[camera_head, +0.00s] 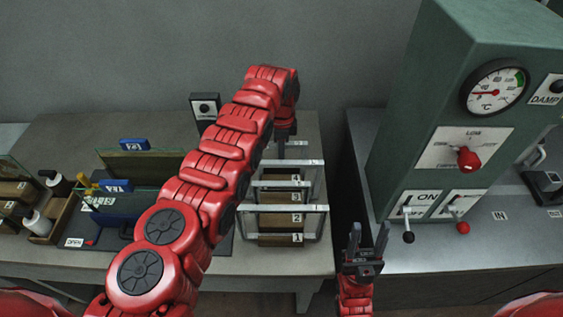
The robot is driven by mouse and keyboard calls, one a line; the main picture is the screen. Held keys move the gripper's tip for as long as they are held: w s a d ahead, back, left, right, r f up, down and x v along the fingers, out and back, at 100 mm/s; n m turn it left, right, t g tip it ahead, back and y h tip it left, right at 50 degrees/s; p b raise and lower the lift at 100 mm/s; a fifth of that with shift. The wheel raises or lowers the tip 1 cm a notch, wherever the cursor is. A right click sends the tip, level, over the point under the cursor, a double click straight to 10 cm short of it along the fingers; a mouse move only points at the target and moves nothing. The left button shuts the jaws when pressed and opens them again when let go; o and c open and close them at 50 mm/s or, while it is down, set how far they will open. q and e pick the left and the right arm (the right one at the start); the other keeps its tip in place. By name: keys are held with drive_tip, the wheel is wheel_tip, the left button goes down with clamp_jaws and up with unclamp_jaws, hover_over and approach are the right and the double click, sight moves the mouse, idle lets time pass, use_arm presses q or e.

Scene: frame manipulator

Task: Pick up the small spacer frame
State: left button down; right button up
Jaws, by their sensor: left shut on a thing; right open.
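Several thin metal frames stand upright one behind another in a wooden rack (281,240) with numbered slots. The front frame (287,209) and the one behind it (274,184) look wide. The rearmost, a narrower frame (298,143), looks like the small spacer frame. My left gripper (282,152) points down at the rack's back end and is shut on this narrower frame's top bar. Its lower part is hidden behind the other frames, so I cannot tell whether it is lifted. My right gripper (368,240) is open and empty, fingers up, right of the rack.
A green machine (400,150) with a dial, red knob and levers stands on the right bench (420,258). A dark station (150,205) with blue tags and a wooden bottle caddy (55,215) stand left. A gap separates the two benches. My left arm crosses the middle.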

idle(0.8)
use_arm(q)
drive_tip(key=shift+r+b, duration=0.3)
drive_tip(key=shift+r, duration=0.2)
wheel_tip(320, 180, up, 8)
drive_tip(key=shift+b, duration=1.25)
drive_tip(key=shift+r, duration=0.6)
